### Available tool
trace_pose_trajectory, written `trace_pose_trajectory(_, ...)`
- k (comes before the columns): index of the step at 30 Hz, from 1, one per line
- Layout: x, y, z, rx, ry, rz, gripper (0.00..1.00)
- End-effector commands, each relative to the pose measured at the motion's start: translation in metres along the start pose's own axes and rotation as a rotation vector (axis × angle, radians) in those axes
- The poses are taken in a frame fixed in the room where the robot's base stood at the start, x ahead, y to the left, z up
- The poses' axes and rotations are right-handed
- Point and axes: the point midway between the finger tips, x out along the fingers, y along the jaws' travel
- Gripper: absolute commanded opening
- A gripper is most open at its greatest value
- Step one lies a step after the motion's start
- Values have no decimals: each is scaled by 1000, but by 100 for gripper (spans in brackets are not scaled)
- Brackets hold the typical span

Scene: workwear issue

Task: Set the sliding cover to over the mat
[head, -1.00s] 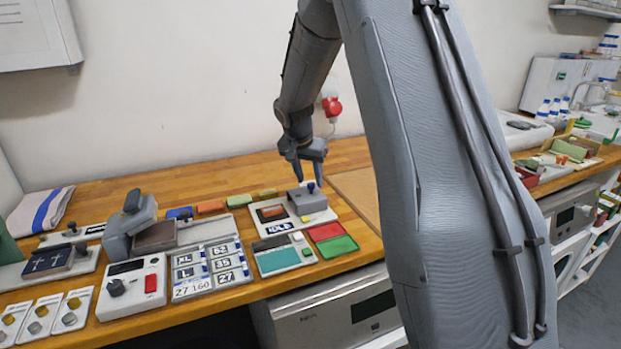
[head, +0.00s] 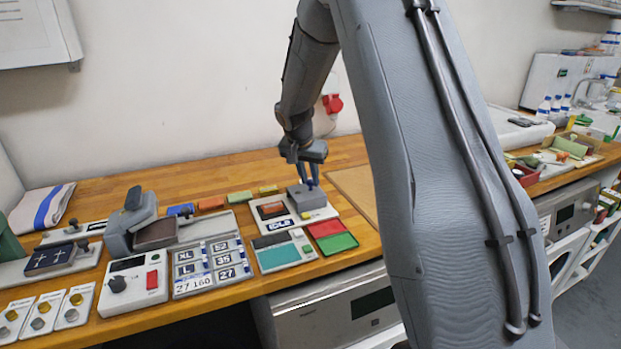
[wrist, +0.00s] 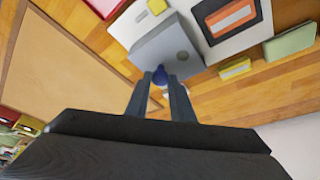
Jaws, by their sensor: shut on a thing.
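The sliding cover (head: 313,200) is a grey block with a blue knob (wrist: 159,75) on it. It sits on the right part of a white base plate (head: 284,228). Left of it on the plate, uncovered, lies a dark-framed orange pad (head: 271,211), which I take for the mat. My gripper (head: 309,184) points down above the cover, and its two fingers are closed around the knob. In the wrist view the grey cover (wrist: 172,45) lies just beyond the fingertips, with the orange pad (wrist: 231,18) to its right.
A red and green tray (head: 332,237) stands in front of the plate, beside a teal-panelled device (head: 279,256). Small coloured blocks (head: 239,198) lie behind. A tan board (head: 355,186) lies to the right. Size plates (head: 210,267) stand to the left.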

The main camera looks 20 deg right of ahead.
Motion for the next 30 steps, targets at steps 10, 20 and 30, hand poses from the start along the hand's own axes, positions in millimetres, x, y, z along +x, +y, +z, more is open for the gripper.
trace_pose_trajectory(10, -15, -51, 46, -4, 2, -4, 0)
trace_pose_trajectory(20, -31, -82, 76, -1, 1, -2, 0)
trace_pose_trajectory(30, -33, -86, 78, -3, -1, -5, 28)
